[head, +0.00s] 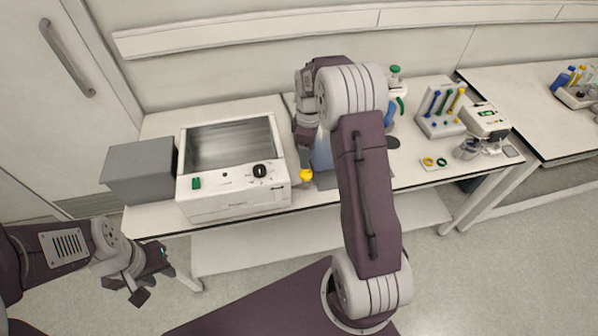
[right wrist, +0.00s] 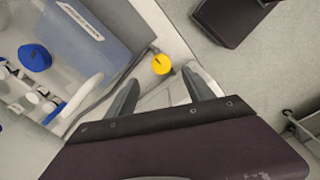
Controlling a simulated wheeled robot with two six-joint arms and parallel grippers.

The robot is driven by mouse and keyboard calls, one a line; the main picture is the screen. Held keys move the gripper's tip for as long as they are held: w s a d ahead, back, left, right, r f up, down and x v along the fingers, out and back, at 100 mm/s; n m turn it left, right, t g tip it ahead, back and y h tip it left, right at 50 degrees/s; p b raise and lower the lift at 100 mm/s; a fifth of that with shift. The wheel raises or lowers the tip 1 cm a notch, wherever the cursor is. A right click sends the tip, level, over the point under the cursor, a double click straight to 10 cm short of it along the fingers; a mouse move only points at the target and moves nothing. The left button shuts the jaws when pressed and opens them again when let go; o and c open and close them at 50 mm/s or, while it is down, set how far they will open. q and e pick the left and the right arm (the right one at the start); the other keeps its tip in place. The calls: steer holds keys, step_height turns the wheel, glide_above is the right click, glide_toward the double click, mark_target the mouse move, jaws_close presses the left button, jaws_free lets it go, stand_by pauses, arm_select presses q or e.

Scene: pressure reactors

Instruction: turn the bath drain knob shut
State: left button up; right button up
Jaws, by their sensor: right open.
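The yellow drain knob (head: 306,175) sits low at the front of the blue-grey bath (head: 322,158), by the table's front edge. My right arm hides much of the bath in the head view. My right gripper (head: 306,156) points down from above the knob. In the right wrist view the gripper (right wrist: 160,80) is open, and the knob (right wrist: 161,64) lies just beyond the fingertips, roughly between them. I cannot tell whether they touch. The bath's wall (right wrist: 88,30) fills the upper left there. My left gripper (head: 155,283) is open and empty, off the table at the lower left.
A white instrument (head: 235,205) with a black dial and green switch stands close left of the knob, with a grey box (head: 140,172) beyond it. To the right are a tube rack (head: 440,122), a small device (head: 486,120) and coloured rings (head: 434,162).

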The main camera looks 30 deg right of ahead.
mark_target(306, 173)
step_height(306, 173, down, 9)
steer(key=shift+a+r+p, duration=0.1)
steer(key=shift+p, duration=0.2)
steer(key=shift+s, duration=0.1)
steer(key=shift+a, duration=0.1)
jaws_close()
